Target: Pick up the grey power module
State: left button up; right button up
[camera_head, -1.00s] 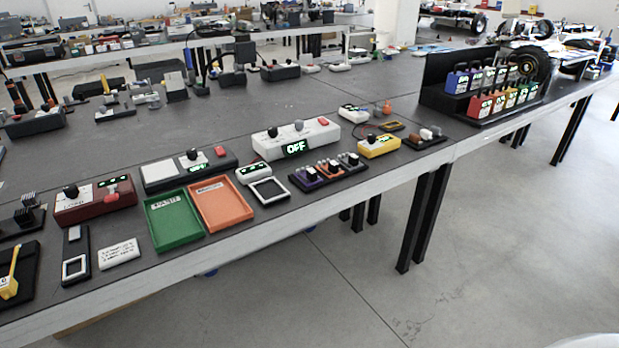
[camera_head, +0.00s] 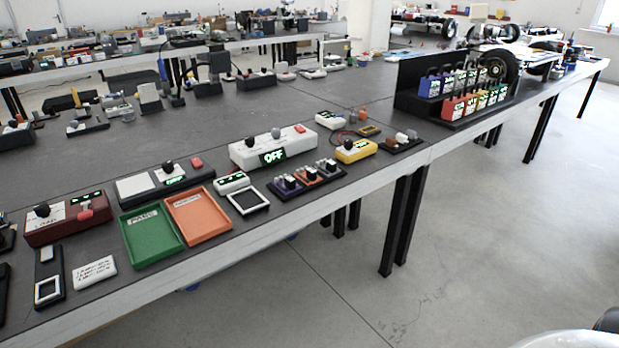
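A black stepped rack (camera_head: 400,92) stands at the far right part of the near table and holds two rows of small handled modules with lit green displays. The front row runs from a red module (camera_head: 453,109) through orange and yellow to green. The back row starts with a blue module (camera_head: 429,87) and a purple one beside it. The modules further right in that row look duller and are partly hidden by the front row, so I cannot tell for sure which is the grey power module. Neither of my grippers shows in the view.
On the near table are a green tray (camera_head: 131,262), an orange tray (camera_head: 181,240), a white box reading OFF (camera_head: 243,154), a red box (camera_head: 67,232) and a yellow meter (camera_head: 357,151). A wheeled chassis (camera_head: 520,55) sits behind the rack. Open floor lies in front.

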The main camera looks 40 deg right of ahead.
aim_at(328, 168)
jog(key=z, duration=1.25)
jog(key=k, duration=0.5)
jog(key=z, duration=0.5)
jog(key=i, duration=0.95)
jog(key=u, duration=0.9)
jog(key=i, duration=0.65)
jog(key=u, duration=0.7)
